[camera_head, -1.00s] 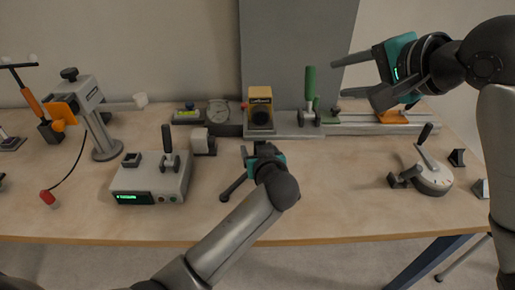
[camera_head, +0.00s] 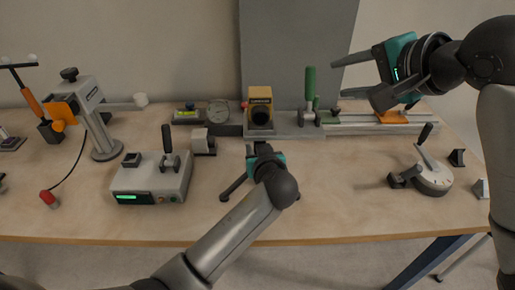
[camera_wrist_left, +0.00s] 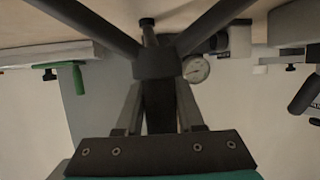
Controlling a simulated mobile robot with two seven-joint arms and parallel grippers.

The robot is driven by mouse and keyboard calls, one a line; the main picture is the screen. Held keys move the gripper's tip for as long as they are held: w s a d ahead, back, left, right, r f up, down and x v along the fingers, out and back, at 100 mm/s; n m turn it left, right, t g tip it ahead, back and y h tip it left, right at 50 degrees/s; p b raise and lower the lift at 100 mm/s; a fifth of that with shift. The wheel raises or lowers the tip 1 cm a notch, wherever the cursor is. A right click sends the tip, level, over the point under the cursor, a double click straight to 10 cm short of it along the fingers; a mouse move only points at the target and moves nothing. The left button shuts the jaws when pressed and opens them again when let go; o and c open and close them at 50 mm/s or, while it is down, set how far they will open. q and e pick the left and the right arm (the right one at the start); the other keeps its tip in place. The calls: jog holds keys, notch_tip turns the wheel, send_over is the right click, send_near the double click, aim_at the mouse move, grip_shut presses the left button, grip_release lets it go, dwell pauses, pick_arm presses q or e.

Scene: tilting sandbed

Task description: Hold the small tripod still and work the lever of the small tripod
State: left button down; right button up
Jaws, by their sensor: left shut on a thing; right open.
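The small tripod (camera_head: 234,187) stands on the table near its front middle, mostly behind my left gripper; one dark leg and its foot show at the left. In the left wrist view its dark hub (camera_wrist_left: 157,66) and spread legs are seen close up. My left gripper (camera_head: 262,154) is shut on the tripod's dark column, between both fingers in the left wrist view (camera_wrist_left: 158,108). I cannot make out the tripod's lever. My right gripper (camera_head: 342,80) is open and empty, high above the back right of the table, well away from the tripod.
A grey control box (camera_head: 150,182) stands left of the tripod. A yellow device (camera_head: 260,103), a round gauge (camera_head: 218,112) and a rail (camera_head: 375,128) line the back. A grey dial with a lever (camera_head: 432,178) lies at the right. The table between tripod and dial is clear.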

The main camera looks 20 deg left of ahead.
jog(key=shift+c, duration=0.3)
dwell(0.7)
jog(key=shift+c, duration=0.7)
jog(key=shift+w+f, duration=0.25)
jog(key=shift+c, duration=0.8)
jog(key=w+f+g, duration=0.1)
jog(key=w+f+y, duration=0.1)
jog(key=w, duration=0.1)
jog(key=shift+d+g+y, duration=0.3)
jog(key=shift+d+g, duration=0.05)
jog(key=shift+g, duration=0.05)
grip_shut()
jog(key=shift+w+d+f+m+g+y, duration=0.1)
jog(key=shift+w+d+f+m+y, duration=0.15)
jog(key=shift+w+d+f+y, duration=0.4)
jog(key=shift+w+d+f+m+g+y, duration=0.15)
jog(key=shift+w+y, duration=0.25)
jog(key=shift+w, duration=0.5)
jog(key=shift+w+d+f+m+g+y, duration=0.1)
jog(key=shift+w+d+f+m+y, duration=0.25)
jog(key=shift+w+y, duration=0.35)
jog(key=shift+w, duration=0.1)
